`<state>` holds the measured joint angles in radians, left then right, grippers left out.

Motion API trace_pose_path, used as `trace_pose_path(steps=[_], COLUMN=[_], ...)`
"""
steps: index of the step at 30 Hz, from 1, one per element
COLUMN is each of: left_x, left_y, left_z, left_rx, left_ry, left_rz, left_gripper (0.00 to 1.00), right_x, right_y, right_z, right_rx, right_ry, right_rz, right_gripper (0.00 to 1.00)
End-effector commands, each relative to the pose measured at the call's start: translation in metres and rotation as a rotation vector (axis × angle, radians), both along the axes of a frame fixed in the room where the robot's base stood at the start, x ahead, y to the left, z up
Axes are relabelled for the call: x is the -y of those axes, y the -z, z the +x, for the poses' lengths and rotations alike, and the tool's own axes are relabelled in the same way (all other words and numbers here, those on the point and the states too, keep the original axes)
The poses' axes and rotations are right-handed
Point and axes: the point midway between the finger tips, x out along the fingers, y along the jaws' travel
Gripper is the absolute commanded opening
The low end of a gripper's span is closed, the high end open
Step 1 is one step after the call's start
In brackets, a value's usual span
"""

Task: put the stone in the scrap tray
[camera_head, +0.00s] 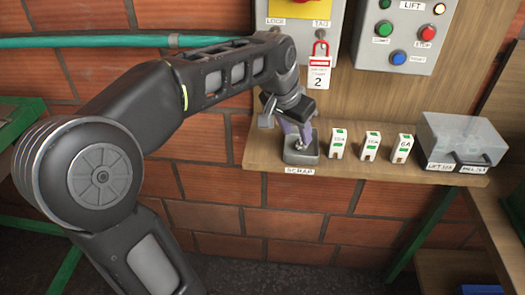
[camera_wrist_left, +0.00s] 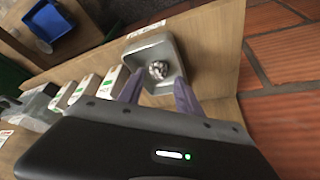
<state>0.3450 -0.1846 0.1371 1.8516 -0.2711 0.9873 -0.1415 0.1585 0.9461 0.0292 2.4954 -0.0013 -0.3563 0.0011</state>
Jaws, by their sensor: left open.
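The scrap tray (camera_head: 301,158) is a small grey square tray on the wooden shelf, above a SCRAP label; it also shows in the left wrist view (camera_wrist_left: 172,50). A grey, speckled stone (camera_wrist_left: 158,70) lies inside the tray in the left wrist view. My left gripper (camera_head: 298,138) points down at the tray from above. Its two purple fingers are apart, one on either side of the stone in the wrist view (camera_wrist_left: 159,80), with gaps between them and it. In the head view the fingers largely hide the stone. My right gripper is not in view.
Several small white fuse-like blocks (camera_head: 370,146) stand on the shelf right of the tray. A grey box with a clear lid (camera_head: 462,138) is at the shelf's right end.

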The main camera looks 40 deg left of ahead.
Motion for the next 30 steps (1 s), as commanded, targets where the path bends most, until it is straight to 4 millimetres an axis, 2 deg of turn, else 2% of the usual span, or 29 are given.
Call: trace_pose_path(steps=[2,3,9,15,21,30], left_x=[0.001,0.001,0.004,0.006,0.006,0.006], left_y=[-0.016,-0.01,-0.01,-0.011,-0.011,-0.012], left_z=[-0.008,-0.021,-0.072,-0.11,-0.125,-0.126], left_rx=[0.006,0.004,0.005,0.003,0.0,-0.001], left_ry=[0.0,-0.001,0.0,0.001,0.001,0.002], left_rz=[0.0,0.001,0.001,0.001,-0.001,-0.001], left_gripper=[0.41,0.41,0.41,0.41,0.41,0.41], right_x=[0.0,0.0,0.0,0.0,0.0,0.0], right_y=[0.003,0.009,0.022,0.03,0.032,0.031], right_z=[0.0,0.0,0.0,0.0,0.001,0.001], right_rx=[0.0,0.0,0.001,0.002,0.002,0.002], right_ry=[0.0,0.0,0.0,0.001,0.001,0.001], right_rz=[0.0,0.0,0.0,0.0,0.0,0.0], right_gripper=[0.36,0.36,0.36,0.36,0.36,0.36])
